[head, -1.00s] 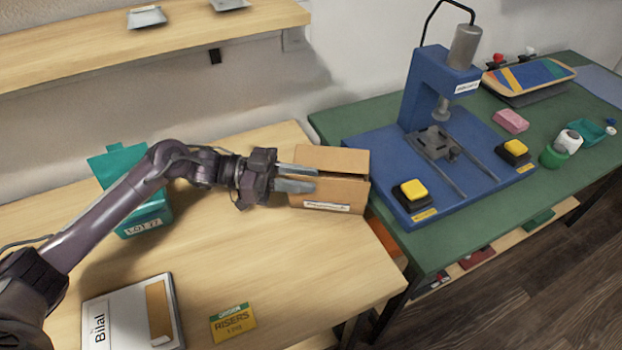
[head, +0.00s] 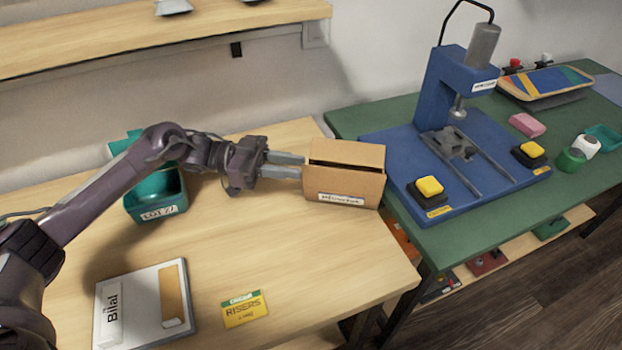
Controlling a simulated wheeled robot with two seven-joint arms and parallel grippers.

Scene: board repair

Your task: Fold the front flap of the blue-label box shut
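The cardboard box (head: 343,186) stands near the right end of the wooden table in the head view. A white label with dark print is on its front; I cannot make out blue on it. A top panel (head: 346,153) slopes at the back, with a dark gap between it and the front wall. I cannot clearly make out the front flap. My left gripper (head: 303,166) is just left of the box, fingers pointing right at its upper left edge. The fingers are apart with nothing between them; contact with the box is unclear. My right gripper is out of view.
A teal bin (head: 157,209) stands behind my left arm. A white case (head: 141,318) and a yellow-green "RISERS" packet (head: 244,310) lie at the front of the table. A blue press (head: 437,197) stands on the green bench to the right. The table's middle is clear.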

